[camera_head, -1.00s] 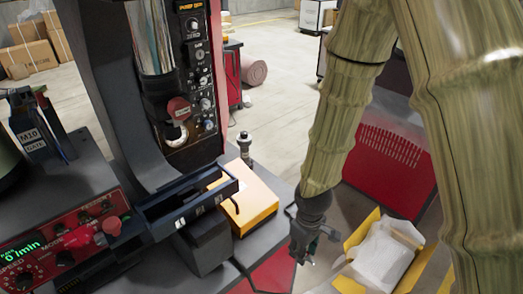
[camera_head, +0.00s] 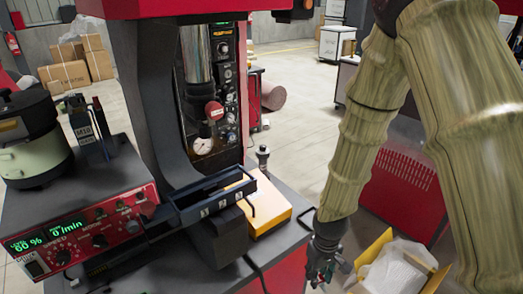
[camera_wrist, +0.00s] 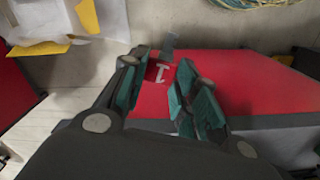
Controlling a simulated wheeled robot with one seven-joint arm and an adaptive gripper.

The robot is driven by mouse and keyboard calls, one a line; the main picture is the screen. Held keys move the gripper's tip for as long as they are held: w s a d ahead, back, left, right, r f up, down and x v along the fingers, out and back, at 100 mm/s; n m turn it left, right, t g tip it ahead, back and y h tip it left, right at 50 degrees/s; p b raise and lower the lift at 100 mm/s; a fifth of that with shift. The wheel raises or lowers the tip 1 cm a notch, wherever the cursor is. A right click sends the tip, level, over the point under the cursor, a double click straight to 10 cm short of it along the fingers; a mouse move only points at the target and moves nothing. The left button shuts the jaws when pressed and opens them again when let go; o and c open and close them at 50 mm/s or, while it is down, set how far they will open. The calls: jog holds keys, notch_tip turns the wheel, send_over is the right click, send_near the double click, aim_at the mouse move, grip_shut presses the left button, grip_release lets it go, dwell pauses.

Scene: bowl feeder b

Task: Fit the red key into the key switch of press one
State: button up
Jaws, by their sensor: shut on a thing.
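My gripper (camera_head: 321,277) hangs low at the right of the bench in the head view. In the wrist view its fingers (camera_wrist: 163,88) are closed around a red key (camera_wrist: 160,73) marked with a pale 1. A grey tip (camera_wrist: 169,42) points away beyond the fingers. The press (camera_head: 138,95) stands left of my gripper. A dark control panel (camera_head: 228,85) with several knobs runs up its column, apart from my gripper. I cannot tell which fitting is the key switch.
A yellow box (camera_head: 268,208) and a dark tray (camera_head: 213,197) sit between press and gripper. A red control box (camera_head: 85,235) is at lower left. An open carton with white lining (camera_head: 400,268) lies close to my gripper's right.

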jog(key=shift+w+d+f+m, duration=0.15)
jog(key=shift+w+f+m, duration=0.2)
jog(key=shift+m, duration=0.25)
jog(key=w+f+m, duration=0.1)
jog(key=w+d+f+m, duration=0.1)
jog(key=w, duration=0.1)
jog(key=shift+m, duration=0.4)
jog(key=shift+w+f, duration=0.15)
